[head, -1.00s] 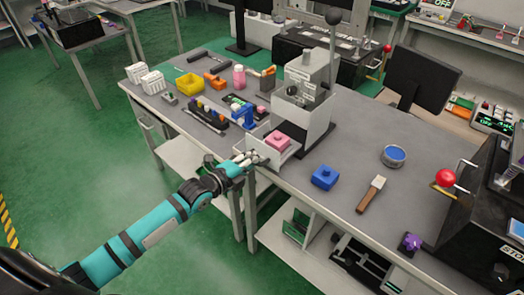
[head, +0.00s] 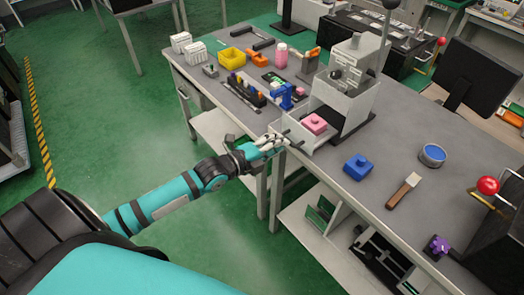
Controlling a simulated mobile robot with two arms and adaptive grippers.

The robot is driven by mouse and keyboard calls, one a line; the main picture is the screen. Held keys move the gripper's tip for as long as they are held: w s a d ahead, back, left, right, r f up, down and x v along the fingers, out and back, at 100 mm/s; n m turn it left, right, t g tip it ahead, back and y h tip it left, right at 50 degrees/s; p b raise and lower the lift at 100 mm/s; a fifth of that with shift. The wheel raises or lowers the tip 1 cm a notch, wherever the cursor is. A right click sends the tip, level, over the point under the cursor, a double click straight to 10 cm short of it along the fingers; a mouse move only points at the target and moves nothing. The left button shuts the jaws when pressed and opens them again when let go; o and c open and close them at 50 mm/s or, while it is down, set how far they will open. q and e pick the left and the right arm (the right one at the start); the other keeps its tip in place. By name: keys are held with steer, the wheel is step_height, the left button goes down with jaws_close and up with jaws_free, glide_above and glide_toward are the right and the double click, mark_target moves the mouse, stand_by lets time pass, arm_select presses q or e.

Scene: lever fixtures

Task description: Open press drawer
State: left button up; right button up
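The grey-white press (head: 347,95) stands on the workbench with its lever up at its back right. Its low drawer (head: 297,137) sticks out at the press's front, toward the bench's near edge, and stands open. A pink block (head: 314,124) with a knob sits in the drawer. My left gripper (head: 276,143) is at the drawer's front, at the bench edge, and its fingers seem close to or touching the drawer front. The handle and the gap between the fingers are too small to make out. My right gripper is not in view.
A blue block (head: 357,167), a brush (head: 404,190) and a round blue-topped tin (head: 432,154) lie right of the press. A yellow bin (head: 231,56), a pink bottle (head: 281,56) and tools are left. Open floor lies before the bench.

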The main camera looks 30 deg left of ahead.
arm_select(q)
steer(key=v, duration=0.7)
steer(key=shift+s, duration=0.25)
steer(key=shift+a, duration=0.1)
steer(key=s+a+f+n+g+y, duration=0.2)
steer(key=s+a+f+n, duration=0.15)
steer(key=f, duration=0.65)
steer(key=s+a+f+n+g+y, duration=0.1)
steer(key=s+a+f+n, duration=0.2)
steer(key=f, duration=0.7)
steer(key=s+a+f+n+g+y, duration=0.25)
steer(key=f+n, duration=0.25)
steer(key=f, duration=0.6)
steer(key=s+d+f+n+g, duration=0.2)
steer(key=s+f, duration=0.5)
steer(key=s+d+f+n+g, duration=0.2)
steer(key=s+d+f, duration=0.1)
steer(key=s+f, duration=0.3)
steer(key=s+d+f+n+g, duration=0.2)
steer(key=s+d+f, duration=0.1)
steer(key=s, duration=0.5)
steer(key=s+d+f+n+g, duration=0.2)
steer(key=s+d+f, duration=0.2)
steer(key=s, duration=0.5)
steer(key=shift+s+d+f, duration=0.2)
steer(key=shift+d+f, duration=0.1)
steer(key=shift+d, duration=0.3)
